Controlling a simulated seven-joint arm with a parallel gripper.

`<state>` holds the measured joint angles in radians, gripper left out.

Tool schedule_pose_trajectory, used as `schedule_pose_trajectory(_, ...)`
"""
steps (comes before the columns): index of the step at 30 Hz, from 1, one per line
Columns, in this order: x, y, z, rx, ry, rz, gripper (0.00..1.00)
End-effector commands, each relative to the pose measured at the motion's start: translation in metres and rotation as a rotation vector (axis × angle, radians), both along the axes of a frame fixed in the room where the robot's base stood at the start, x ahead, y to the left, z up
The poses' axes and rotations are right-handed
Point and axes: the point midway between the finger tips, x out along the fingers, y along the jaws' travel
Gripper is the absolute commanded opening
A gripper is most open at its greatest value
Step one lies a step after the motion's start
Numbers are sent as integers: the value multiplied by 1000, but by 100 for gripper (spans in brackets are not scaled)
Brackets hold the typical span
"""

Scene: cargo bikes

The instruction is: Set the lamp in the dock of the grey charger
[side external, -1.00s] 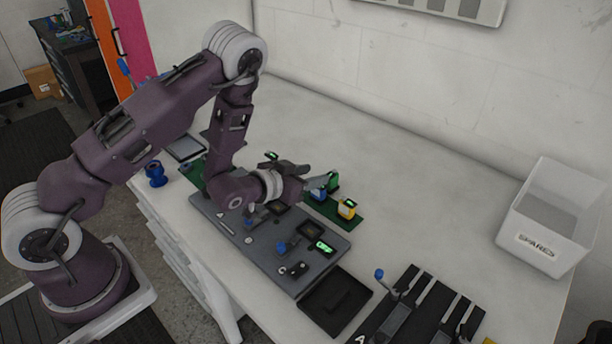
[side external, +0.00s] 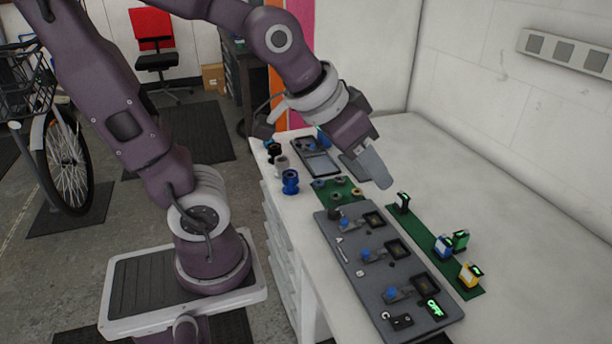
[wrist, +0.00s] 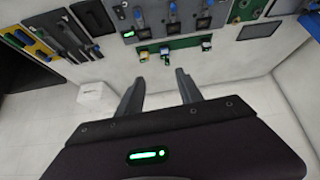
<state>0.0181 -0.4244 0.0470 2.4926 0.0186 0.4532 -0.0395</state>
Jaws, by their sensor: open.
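Several small lamps stand on a green strip (side external: 425,232): a black one (side external: 402,201), a blue one (side external: 443,246), a green one (side external: 460,238) and a yellow one (side external: 471,275). The grey charger (side external: 345,262) is a flat board beside the strip, with blue levers, dark square docks (side external: 397,249) and a lit green display (side external: 434,308). I see no lamp in its docks. My gripper (side external: 376,175) is raised above the far end of the board and strip. In the wrist view my gripper (wrist: 159,86) is open, with nothing between the fingers; the lamps show beyond it.
A green mat (side external: 338,190) with small round parts lies beyond the board. Blue spools (side external: 290,182) and a grey tray (side external: 317,158) stand at the far left of the bench. The white bench (side external: 520,220) is clear right of the strip. A white bin (wrist: 95,97) shows in the wrist view.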

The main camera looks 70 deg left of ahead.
Motion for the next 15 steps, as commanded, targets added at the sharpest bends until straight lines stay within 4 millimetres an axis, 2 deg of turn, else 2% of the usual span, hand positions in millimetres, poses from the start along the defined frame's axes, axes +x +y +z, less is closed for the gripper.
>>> schedule_pose_trajectory(1, -31, -3, 8, 6, 21, -15, 43)
schedule_pose_trajectory(3, -67, -6, 9, 14, 69, -33, 43)
schedule_pose_trajectory(5, -88, -8, 8, 19, 98, -43, 43)
schedule_pose_trajectory(6, -97, -8, 8, 22, 113, -48, 51)
schedule_pose_trajectory(9, -106, -9, 6, 24, 128, -51, 52)
schedule_pose_trajectory(15, -105, -9, 6, 23, 129, -50, 52)
